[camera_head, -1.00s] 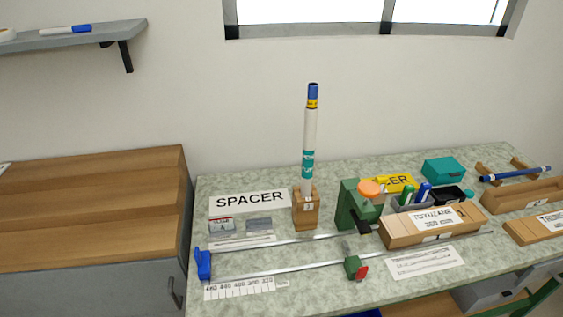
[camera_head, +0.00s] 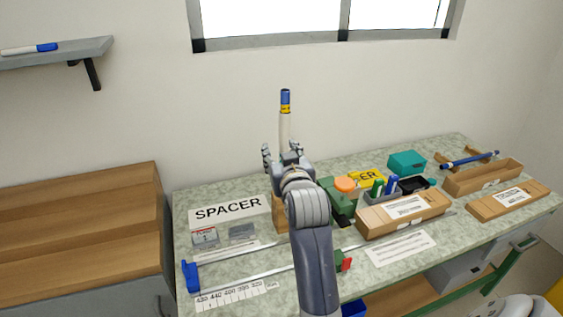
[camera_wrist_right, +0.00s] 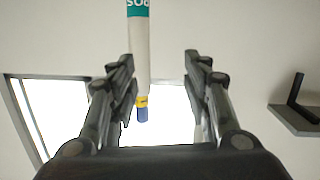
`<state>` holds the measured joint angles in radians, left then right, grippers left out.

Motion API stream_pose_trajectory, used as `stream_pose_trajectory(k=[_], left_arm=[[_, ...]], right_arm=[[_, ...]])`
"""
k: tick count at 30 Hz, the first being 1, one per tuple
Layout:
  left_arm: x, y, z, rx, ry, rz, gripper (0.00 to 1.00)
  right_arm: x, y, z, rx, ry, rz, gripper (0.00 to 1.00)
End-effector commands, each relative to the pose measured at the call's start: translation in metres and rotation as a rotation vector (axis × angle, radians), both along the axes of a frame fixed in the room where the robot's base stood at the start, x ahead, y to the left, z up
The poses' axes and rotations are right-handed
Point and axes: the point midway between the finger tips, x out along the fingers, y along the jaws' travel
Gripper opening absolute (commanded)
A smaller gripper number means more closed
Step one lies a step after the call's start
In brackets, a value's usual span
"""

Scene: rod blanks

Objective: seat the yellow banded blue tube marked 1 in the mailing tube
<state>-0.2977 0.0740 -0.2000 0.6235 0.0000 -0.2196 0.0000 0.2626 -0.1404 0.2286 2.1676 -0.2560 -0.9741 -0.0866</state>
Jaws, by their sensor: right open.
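The white mailing tube (camera_head: 285,125) stands upright in a wooden block (camera_head: 278,214), mostly hidden behind my right gripper in the head view. The blue tube (camera_head: 285,96) with a yellow band shows at its top, its lower part inside the white tube. The mark on the band is too small to read. My right gripper (camera_head: 283,152) is open, its fingers pointing up. In the right wrist view, the mailing tube (camera_wrist_right: 140,55) and blue end (camera_wrist_right: 143,114) appear upside down, nearer the left finger; I cannot tell whether they touch the gripper (camera_wrist_right: 158,62). My left gripper is not in view.
A green fixture with an orange disc (camera_head: 345,184), a pen holder (camera_head: 406,206) and wooden boxes (camera_head: 403,217) stand to the right. Another blue tube (camera_head: 470,159) rests on a rack. A metal rail with a blue end (camera_head: 191,276) lies in front.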

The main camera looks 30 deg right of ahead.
Motion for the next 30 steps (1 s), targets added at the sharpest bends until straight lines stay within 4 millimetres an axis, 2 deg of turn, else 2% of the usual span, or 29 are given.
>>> stream_pose_trajectory(k=[1, 3, 6, 8, 19, 26, 30], left_arm=[[0.000, 0.000, 0.000, 0.000, 0.000, 0.000, 0.50], [0.000, 0.001, 0.000, 0.001, 0.001, -0.001, 0.50], [-0.001, 0.003, 0.000, 0.004, 0.001, -0.002, 0.50], [-0.001, 0.004, 0.000, 0.005, 0.002, -0.002, 0.50], [-0.004, 0.005, 0.013, 0.006, 0.006, -0.003, 0.50], [-0.004, 0.005, 0.017, 0.006, 0.007, -0.003, 0.50], [-0.004, 0.005, 0.027, 0.006, 0.007, -0.003, 0.50]], right_arm=[[0.004, -0.008, 0.027, 0.002, -0.061, -0.025, 0.45], [0.005, -0.017, 0.052, -0.001, -0.116, -0.053, 0.45], [0.005, -0.025, 0.073, -0.003, -0.164, -0.077, 0.45], [0.006, -0.028, 0.080, -0.005, -0.178, -0.085, 0.45], [0.045, -0.049, 0.083, -0.005, -0.181, -0.088, 0.45], [0.056, -0.055, 0.082, -0.005, -0.181, -0.087, 0.45], [0.068, -0.063, 0.085, -0.005, -0.181, -0.087, 0.45]])
